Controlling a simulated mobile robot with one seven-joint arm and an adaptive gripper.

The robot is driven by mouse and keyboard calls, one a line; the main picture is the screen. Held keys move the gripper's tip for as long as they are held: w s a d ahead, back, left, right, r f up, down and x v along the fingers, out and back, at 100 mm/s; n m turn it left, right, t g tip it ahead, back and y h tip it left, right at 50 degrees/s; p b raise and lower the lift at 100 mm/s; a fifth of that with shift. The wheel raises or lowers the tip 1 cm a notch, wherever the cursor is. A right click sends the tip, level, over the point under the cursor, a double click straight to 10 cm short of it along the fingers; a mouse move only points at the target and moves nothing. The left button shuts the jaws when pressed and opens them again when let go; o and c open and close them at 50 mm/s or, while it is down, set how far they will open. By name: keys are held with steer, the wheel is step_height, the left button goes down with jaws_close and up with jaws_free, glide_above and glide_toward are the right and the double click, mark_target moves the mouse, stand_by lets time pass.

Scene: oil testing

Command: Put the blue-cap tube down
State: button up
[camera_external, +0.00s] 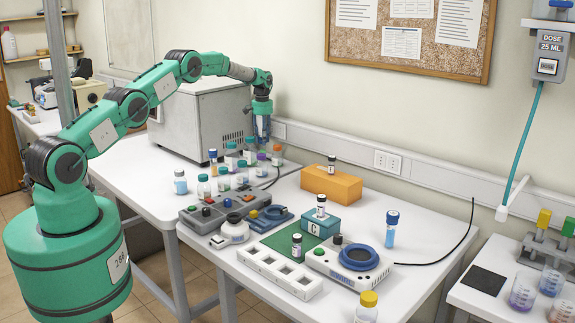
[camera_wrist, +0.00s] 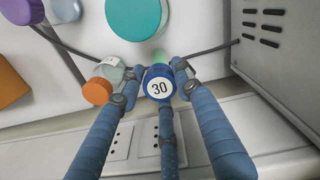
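My gripper (camera_external: 262,140) hangs, pointing down, over the back part of the left table, next to the wall. In the wrist view, my three blue fingers (camera_wrist: 160,90) close around a round blue cap (camera_wrist: 160,82) marked "30". The fingers meet the cap's sides, so the blue-cap tube appears held. Its body is mostly hidden below the cap. Other blue-capped tubes stand upright: one on the right table (camera_external: 391,229) and one at the left of the tube group (camera_external: 213,162).
Several capped bottles (camera_external: 223,180) crowd the table below and left of my gripper. An orange-capped bottle (camera_external: 277,155) stands close by; its cap shows in the wrist view (camera_wrist: 97,91). A grey box machine (camera_external: 195,125) stands behind. The right table holds an orange block (camera_external: 331,186) and a white rack (camera_external: 279,274).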

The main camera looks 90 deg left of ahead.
steer(key=shift+r, duration=2.65)
